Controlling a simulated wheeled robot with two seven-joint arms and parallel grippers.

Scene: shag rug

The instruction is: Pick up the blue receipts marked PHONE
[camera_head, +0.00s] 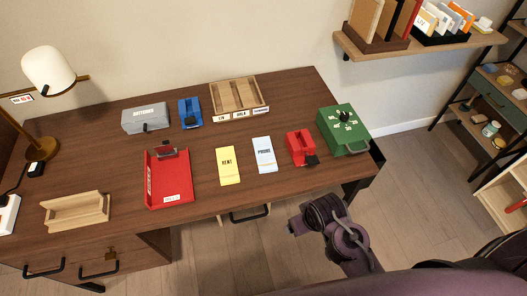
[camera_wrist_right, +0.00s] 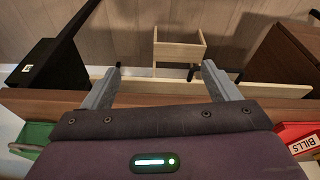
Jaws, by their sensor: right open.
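The pale blue receipts marked PHONE (camera_head: 264,155) lie flat on the desk, just right of the yellow receipts marked RENT (camera_head: 228,167). In the wrist view, my right gripper (camera_wrist_right: 165,82) is open, its two grey fingers spread with nothing between them, at the edge of the desk. The PHONE receipts cannot be made out in the wrist view. In the head view my right arm is in front of the desk at lower right, apart from the receipts. My left gripper is not in view.
The wooden desk (camera_head: 110,142) also holds a red clipboard tray (camera_head: 178,190), a red stapler-like box (camera_head: 300,147), a green cash box (camera_head: 345,130), a blue item (camera_head: 190,112), a grey box (camera_head: 145,117), a divided wooden tray (camera_head: 238,96) and a lamp (camera_head: 48,70).

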